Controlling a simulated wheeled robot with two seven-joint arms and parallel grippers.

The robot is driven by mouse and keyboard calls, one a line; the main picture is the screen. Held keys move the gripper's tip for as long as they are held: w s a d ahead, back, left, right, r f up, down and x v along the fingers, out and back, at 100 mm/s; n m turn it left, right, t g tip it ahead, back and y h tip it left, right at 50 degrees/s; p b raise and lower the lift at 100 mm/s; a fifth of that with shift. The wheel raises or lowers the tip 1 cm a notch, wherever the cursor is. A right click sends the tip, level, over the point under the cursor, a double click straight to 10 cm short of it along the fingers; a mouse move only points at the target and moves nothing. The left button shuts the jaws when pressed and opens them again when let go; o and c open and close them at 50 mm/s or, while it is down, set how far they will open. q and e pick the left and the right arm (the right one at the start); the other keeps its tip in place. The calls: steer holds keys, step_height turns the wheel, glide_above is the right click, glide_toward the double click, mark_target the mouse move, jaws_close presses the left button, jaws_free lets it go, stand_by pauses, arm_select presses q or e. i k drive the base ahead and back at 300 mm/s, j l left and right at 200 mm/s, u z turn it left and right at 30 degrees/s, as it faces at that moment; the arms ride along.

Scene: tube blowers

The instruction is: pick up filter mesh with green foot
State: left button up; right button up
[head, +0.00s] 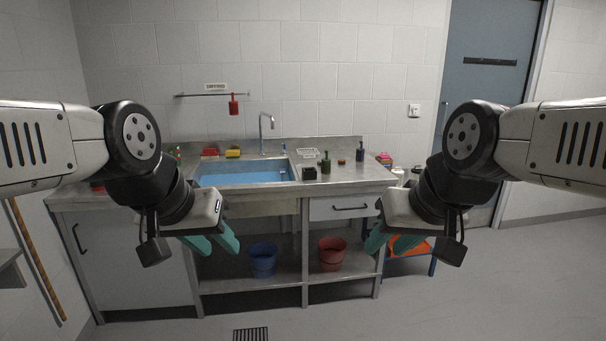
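I cannot clearly make out a filter mesh with a green foot at this distance. A small dark green upright thing (325,164) stands on the steel counter right of the sink, and it may be the one. A similar dark thing (360,152) stands further right. My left gripper (213,244) hangs in front of the counter at the left, with its teal fingers apart and nothing between them. My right gripper (392,244) hangs in front of the counter's right end, also open and empty. Both are well short of the small things.
The counter (345,187) holds a blue sink (240,174), a tap (263,130), a black block (309,174) and a yellow sponge (233,153). A blue bucket (263,260) and a red bucket (331,254) stand on the lower shelf.

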mark_target(324, 162)
steer(key=i+u, duration=0.45)
steer(key=i+l, duration=0.25)
steer(key=i, duration=0.3)
steer(key=i+l+z, duration=0.1)
steer(key=i+l, duration=0.15)
steer(key=i, duration=0.3)
steer(key=i+l+z, duration=0.1)
steer(key=i, duration=0.45)
steer(key=i+l, duration=0.2)
steer(key=i, duration=0.4)
